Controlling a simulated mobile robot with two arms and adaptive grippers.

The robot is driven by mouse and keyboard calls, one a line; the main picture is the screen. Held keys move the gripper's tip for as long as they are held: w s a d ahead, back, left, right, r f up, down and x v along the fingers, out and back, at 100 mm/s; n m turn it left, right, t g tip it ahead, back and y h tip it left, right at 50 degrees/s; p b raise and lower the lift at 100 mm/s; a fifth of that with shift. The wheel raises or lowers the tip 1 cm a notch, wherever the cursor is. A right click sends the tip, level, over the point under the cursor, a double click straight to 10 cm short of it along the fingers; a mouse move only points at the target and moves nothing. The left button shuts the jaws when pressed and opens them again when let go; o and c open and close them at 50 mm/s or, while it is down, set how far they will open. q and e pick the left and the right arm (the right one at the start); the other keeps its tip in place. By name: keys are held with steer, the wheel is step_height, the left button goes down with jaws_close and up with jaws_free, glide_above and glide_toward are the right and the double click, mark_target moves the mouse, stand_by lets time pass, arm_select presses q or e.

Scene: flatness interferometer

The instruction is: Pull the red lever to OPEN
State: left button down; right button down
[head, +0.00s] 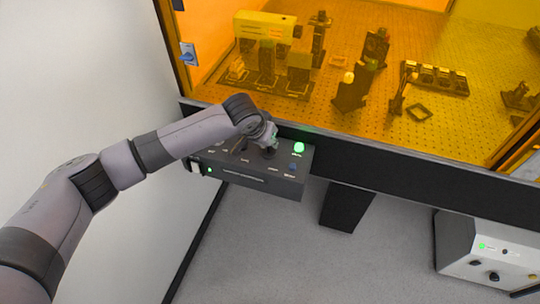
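My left arm comes in from the left, and its gripper (268,150) is over the top of a dark control box (262,182). The gripper is small and dark here, and I cannot tell whether its fingers are open or shut, or whether it touches a control. No red lever can be made out; my wrist and gripper cover part of the box top. A lit green button or lamp (299,147) is just right of the gripper. Small white labels and a blue control (292,167) show on the box. My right gripper is out of view.
The box is mounted at the front of an optical table with amber panels (400,40); optics stand behind them. A blue switch (188,54) is on the left frame post. A white wall is at left. A grey instrument (460,256) stands lower right, with open floor between.

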arm_select(q)
steer(key=shift+s+t, duration=0.35)
steer(key=shift+t, duration=0.15)
steer(key=shift+s+a+f+t+h+b, duration=0.15)
steer(key=shift+s+t+h+b, duration=0.15)
steer(key=shift+t, duration=0.3)
steer(key=shift+s+a+f+t+h+b, duration=0.15)
steer(key=shift+t+h+b, duration=0.2)
steer(key=shift+t, duration=0.25)
steer(key=shift+s+f+t+b, duration=0.1)
steer(key=shift+t+b, duration=0.2)
steer(key=shift+b, duration=0.1)
steer(key=shift+s+a+t+h+b, duration=0.1)
steer(key=shift+s+t+h+b, duration=0.15)
steer(key=shift+t+b, duration=0.4)
steer(key=shift+s+a+t+h+b, duration=0.1)
steer(key=shift+s+t+h+b, duration=0.1)
steer(key=shift+t+b, duration=0.45)
steer(key=shift+w, duration=0.1)
steer(key=c, duration=1.5)
jaws_free()
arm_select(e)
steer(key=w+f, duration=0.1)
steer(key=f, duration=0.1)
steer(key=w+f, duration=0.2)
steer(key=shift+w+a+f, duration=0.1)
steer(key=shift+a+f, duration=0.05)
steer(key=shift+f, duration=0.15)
